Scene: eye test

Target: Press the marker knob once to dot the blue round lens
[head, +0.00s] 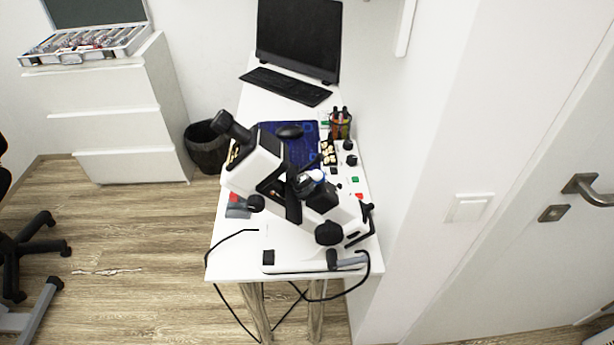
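A white and black lens-measuring instrument (257,168) stands tilted on the white desk (230,262), its black eyepiece (222,121) pointing up and left. Round black knobs show on its left side (256,203) and near its front (329,233). I cannot tell which part is the marker knob. A small pale bluish patch (316,174) shows at the middle of the instrument, partly hidden by black parts. It may be the blue round lens, but it is too small to tell. Neither of my grippers is in view.
A monitor (298,38), keyboard (286,86) and black mouse (289,132) on a blue mat (267,128) are behind. A pen holder (340,125) stands at the right edge.

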